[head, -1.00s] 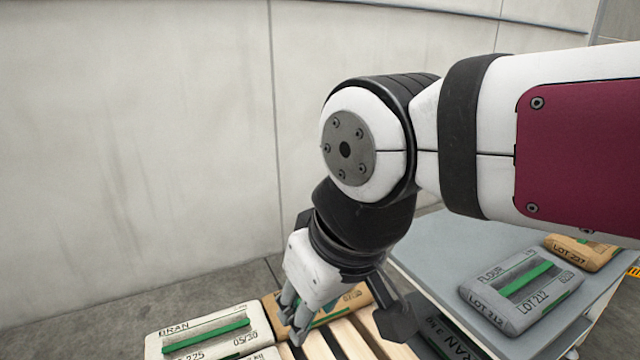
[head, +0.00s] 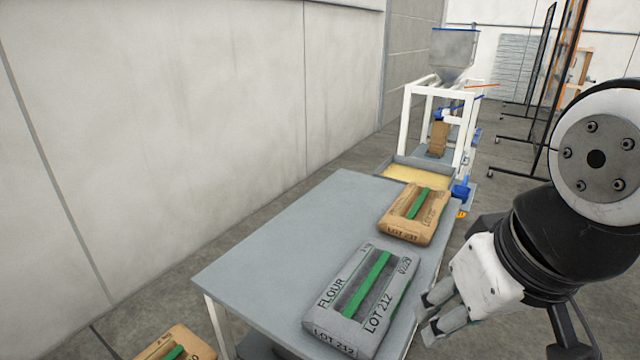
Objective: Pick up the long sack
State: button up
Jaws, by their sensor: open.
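Two sacks lie flat on the grey table. The nearer one is a grey flour sack (head: 345,307) marked LOT 212, with a green band; it looks the longer of the two. The farther one is a brown sack (head: 414,212) marked LOT 237, also with a green band. No label says which is the long sack. My gripper (head: 430,316) is open and empty in the head view, just right of the flour sack and near the table's right edge. I cannot tell whether it is above the table.
The grey table (head: 270,235) has free room on its left and far parts. Another brown sack (head: 178,345) shows at the bottom left, cut off by the frame. A hopper (head: 455,55) on a white frame stands beyond the table. A wall runs along the left.

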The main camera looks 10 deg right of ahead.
aim_at(418, 208)
jog(key=z, duration=0.6)
jog(key=i+l+z, duration=0.25)
jog(key=i+z, duration=0.1)
jog(key=z, duration=0.15)
jog(key=i+l+z, duration=0.15)
jog(key=i+z, duration=0.3)
jog(key=i, duration=0.35)
jog(key=i+u, duration=0.4)
jog(key=i+l+u, duration=0.2)
jog(key=u, duration=0.25)
jog(key=i+l+u, duration=0.6)
jog(key=u, duration=0.2)
